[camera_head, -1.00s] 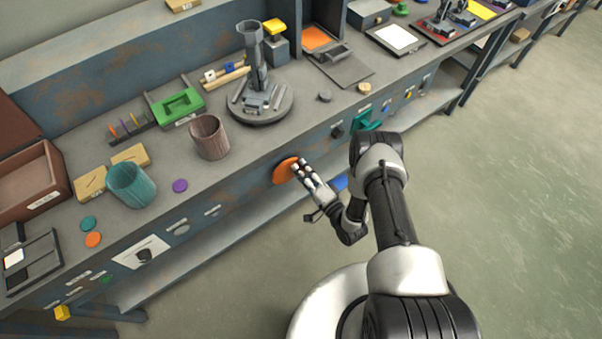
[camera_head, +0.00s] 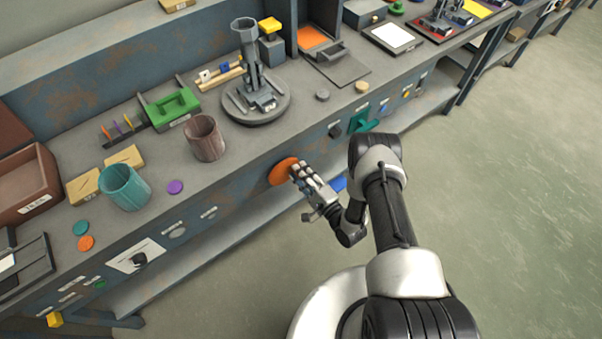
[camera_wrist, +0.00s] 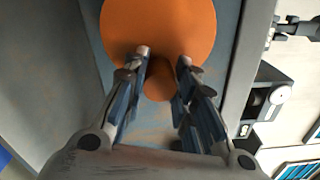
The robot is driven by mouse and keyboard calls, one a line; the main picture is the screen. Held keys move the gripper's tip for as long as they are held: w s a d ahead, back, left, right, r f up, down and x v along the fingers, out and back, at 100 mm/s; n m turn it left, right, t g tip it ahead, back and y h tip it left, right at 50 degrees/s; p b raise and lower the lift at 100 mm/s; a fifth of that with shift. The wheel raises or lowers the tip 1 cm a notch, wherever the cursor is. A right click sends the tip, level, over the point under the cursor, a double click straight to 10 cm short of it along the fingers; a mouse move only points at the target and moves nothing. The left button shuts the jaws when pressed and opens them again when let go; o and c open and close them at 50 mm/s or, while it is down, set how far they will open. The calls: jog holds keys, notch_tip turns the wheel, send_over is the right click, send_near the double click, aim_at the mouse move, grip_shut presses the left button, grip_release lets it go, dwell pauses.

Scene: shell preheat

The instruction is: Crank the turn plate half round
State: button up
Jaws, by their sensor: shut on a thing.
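The turn plate (camera_head: 233,105) is a round grey disc on the bench top, bearing a tall grey column (camera_head: 247,55) and small grey parts. An orange round crank disc (camera_head: 282,172) sits on the bench's front panel below it. In the wrist view the crank disc (camera_wrist: 187,22) fills the top middle, with an orange knob (camera_wrist: 159,84) standing out from it. My gripper (camera_head: 299,171) is at the disc's right side in the head view. In the wrist view my gripper (camera_wrist: 163,57) has its fingers on either side of the knob, shut on it.
A green lever (camera_head: 362,121) and small controls line the front panel to the right. The floor beside the bench is open.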

jog(key=shift+f, duration=0.1)
jog(key=o, duration=1.1)
jog(key=shift+c, duration=0.2)
jog(key=v, duration=1.2)
